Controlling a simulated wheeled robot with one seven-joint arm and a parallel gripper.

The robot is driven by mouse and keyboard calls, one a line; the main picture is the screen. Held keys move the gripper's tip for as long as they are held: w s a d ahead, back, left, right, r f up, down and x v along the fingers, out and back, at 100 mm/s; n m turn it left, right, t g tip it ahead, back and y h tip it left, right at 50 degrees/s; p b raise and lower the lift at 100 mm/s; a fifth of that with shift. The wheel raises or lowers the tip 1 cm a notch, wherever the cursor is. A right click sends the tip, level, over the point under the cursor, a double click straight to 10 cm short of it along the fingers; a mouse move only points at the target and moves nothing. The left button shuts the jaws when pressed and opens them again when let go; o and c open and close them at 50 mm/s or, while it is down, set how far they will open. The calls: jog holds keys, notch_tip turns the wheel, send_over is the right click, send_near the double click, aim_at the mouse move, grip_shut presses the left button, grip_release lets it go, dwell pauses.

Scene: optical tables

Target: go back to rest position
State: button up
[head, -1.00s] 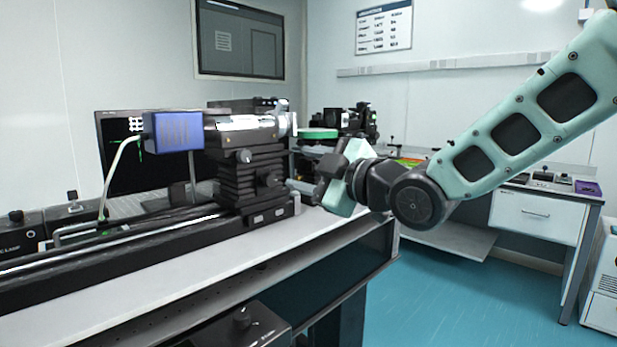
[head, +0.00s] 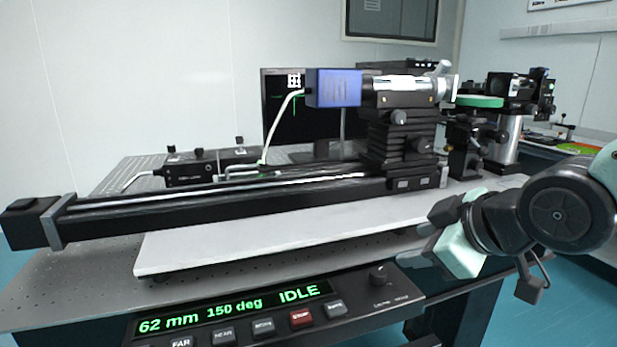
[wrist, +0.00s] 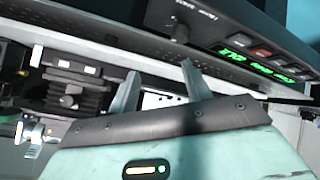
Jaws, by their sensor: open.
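My gripper (head: 420,243) is at the right in the head view, near the front edge of the optical table (head: 75,285). It is beside the right end of the white board and above the control panel's right end. In the wrist view the two fingers of my gripper (wrist: 160,88) stand apart with nothing between them. The control panel (head: 240,310) on the table's front shows "62 mm 150 deg IDLE" in green; it also shows in the wrist view (wrist: 255,50).
A long black rail (head: 200,205) carries a black stage (head: 400,145) with a blue box (head: 333,88). The white board (head: 270,235) lies in front. A monitor (head: 285,125) stands behind. Blue floor (head: 560,300) is clear at the right.

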jog(key=s+a+f+m+g+h, duration=0.15)
jog(key=s+f+g, duration=0.3)
jog(key=s, duration=0.45)
jog(key=s+a+f+m+g+h, duration=0.1)
jog(key=s+a+f+g+h, duration=0.1)
jog(key=s+f+g, duration=0.45)
jog(key=s+r+t+p, duration=0.1)
jog(key=s+r+p, duration=0.2)
jog(key=r+p, duration=1)
notch_tip(320, 180, up, 2)
jog(key=shift+d+r+t+p, duration=0.25)
jog(key=shift+t+p, duration=0.1)
jog(key=shift+t, duration=0.05)
